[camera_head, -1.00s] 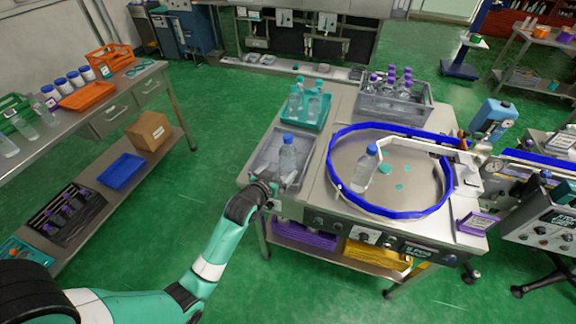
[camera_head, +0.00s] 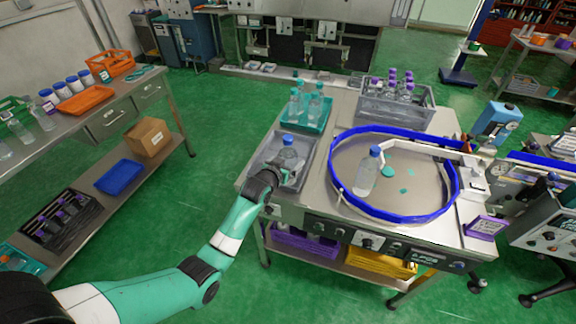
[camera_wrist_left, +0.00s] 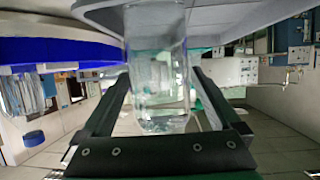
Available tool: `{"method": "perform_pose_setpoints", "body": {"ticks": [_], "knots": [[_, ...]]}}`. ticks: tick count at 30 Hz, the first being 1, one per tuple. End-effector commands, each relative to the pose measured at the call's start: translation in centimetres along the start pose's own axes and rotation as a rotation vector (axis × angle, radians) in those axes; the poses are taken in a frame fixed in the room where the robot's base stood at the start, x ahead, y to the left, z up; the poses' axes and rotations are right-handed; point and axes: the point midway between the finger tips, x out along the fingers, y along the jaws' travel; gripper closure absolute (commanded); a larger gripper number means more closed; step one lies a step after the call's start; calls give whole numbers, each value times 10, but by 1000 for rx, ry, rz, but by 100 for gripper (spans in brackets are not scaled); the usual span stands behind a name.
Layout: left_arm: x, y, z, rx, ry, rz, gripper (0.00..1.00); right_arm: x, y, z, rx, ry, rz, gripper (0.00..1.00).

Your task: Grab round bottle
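A clear bottle with a blue cap (camera_head: 288,141) stands in the grey tray (camera_head: 305,176) on the steel table. My left gripper (camera_head: 279,178) is at the near side of this bottle, low over the tray. In the left wrist view the clear bottle (camera_wrist_left: 160,85) lies between the two fingers of my left gripper (camera_wrist_left: 160,78). The fingers are spread on either side of it, and I see no clear grip on it. A second blue-capped clear bottle (camera_head: 366,175) stands on the round turntable. My right gripper is not in view.
The turntable has a raised blue rim (camera_head: 398,216) right of the tray. A teal tray (camera_head: 318,124) with teal-capped bottles stands behind, and a grey crate (camera_head: 397,113) with purple-capped bottles stands back right. A side bench at the left holds orange trays (camera_head: 88,98).

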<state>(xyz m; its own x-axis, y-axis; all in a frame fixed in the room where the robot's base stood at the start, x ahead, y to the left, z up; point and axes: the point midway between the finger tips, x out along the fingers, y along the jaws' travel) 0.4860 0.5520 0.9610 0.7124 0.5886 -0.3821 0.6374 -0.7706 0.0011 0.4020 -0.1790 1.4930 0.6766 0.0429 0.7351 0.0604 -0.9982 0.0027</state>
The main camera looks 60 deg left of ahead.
Motion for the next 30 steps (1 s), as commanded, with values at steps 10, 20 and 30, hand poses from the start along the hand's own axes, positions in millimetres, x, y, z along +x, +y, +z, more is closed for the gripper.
{"method": "perform_pose_setpoints", "body": {"ticks": [10,20,30], "knots": [[0,0,0,0,-1,0,68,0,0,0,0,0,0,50],[0,0,-2,0,4,0,100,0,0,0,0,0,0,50],[-4,0,-10,0,4,0,100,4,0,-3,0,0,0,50]]}}
